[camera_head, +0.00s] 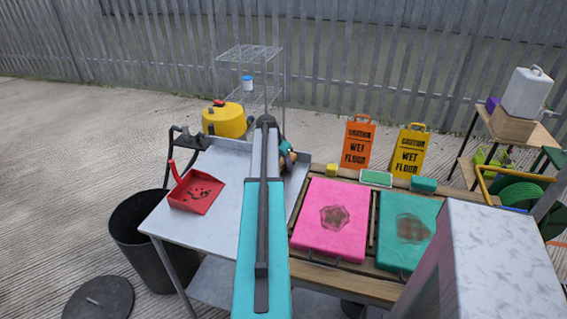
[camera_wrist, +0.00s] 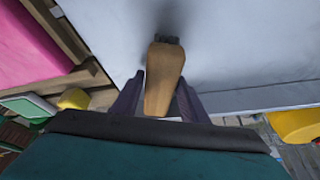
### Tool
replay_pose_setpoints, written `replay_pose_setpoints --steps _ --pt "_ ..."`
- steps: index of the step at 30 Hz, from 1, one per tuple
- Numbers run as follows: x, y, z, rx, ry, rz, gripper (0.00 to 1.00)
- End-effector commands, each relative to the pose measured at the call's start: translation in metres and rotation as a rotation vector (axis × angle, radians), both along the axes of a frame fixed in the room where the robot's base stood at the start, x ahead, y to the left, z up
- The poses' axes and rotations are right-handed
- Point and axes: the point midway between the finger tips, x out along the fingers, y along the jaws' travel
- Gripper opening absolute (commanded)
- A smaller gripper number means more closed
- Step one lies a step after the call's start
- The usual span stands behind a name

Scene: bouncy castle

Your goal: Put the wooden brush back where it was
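The wooden brush (camera_wrist: 165,80) is between the two fingers of my gripper (camera_wrist: 160,100) in the wrist view, its tan body pointing away from the palm. Dark grey bristles show at its far end, over the grey metal table top (camera_wrist: 225,45). The fingers sit against both sides of the brush, so my gripper is shut on it. In the head view my gripper (camera_head: 287,158) is at the table's back right corner, mostly hidden by my arm; a bit of brown shows there. I cannot tell whether the bristles touch the table.
A red dustpan (camera_head: 195,191) with dark debris lies on the metal table (camera_head: 150,222), left of my arm. Pink (camera_head: 330,220) and green (camera_head: 405,236) panels lie on the wooden table at right. A yellow container (camera_head: 224,120) and wire rack (camera_head: 262,98) stand behind. A black bin (camera_head: 140,240) is at left.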

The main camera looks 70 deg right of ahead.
Motion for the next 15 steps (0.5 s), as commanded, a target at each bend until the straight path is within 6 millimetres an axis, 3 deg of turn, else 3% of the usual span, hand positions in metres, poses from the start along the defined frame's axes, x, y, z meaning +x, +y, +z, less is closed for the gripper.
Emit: replay_pose_setpoints --steps 15 --pt "-0.0001 0.0001 0.0048 0.000 0.000 0.000 0.51"
